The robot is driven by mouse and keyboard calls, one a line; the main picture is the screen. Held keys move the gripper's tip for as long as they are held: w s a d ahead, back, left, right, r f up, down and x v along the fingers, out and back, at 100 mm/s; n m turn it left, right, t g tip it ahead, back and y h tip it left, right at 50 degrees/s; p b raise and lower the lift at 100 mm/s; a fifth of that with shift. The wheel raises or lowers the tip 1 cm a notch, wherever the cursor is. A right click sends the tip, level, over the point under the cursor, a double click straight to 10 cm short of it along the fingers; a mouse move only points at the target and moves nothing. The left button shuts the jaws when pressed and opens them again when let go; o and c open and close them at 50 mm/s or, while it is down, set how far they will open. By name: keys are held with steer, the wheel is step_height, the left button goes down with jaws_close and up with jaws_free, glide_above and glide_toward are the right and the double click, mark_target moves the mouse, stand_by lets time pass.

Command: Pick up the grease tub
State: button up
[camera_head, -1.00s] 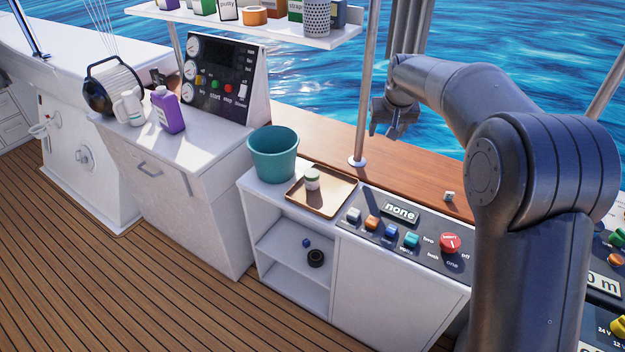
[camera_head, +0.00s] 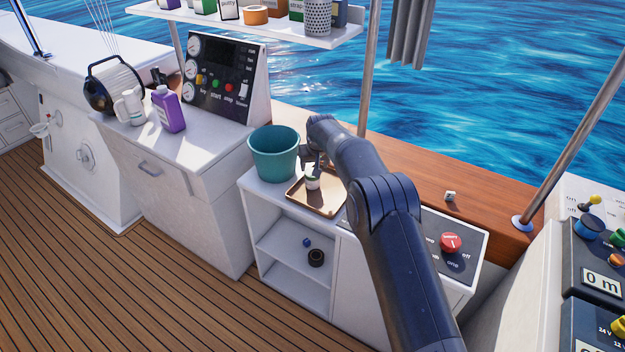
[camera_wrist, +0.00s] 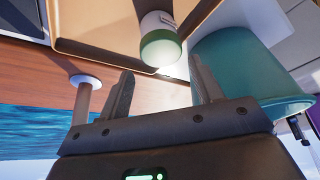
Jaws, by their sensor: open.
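The grease tub (camera_head: 312,183) is a small white jar with a green band, standing on a tan tray (camera_head: 331,208) on the white cabinet. In the wrist view the tub (camera_wrist: 160,42) is at the top centre, beyond my fingertips and roughly between their lines. My gripper (camera_head: 312,165) is just above and behind the tub in the head view. In the wrist view my gripper (camera_wrist: 162,82) has its two fingers apart with nothing between them. The tub is not gripped.
A teal bucket (camera_head: 274,155) stands close left of the tray and shows near my finger in the wrist view (camera_wrist: 238,70). A metal post (camera_head: 368,80) rises behind the tray. A button panel with a red knob (camera_head: 451,242) is to the right.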

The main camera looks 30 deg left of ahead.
mark_target(313, 178)
steer(key=shift+x, duration=1.2)
step_height(313, 178, down, 4)
steer(key=shift+s+a+f, duration=0.1)
steer(key=shift+w+a+f, duration=0.25)
steer(key=shift+f, duration=0.4)
steer(key=c, duration=0.8)
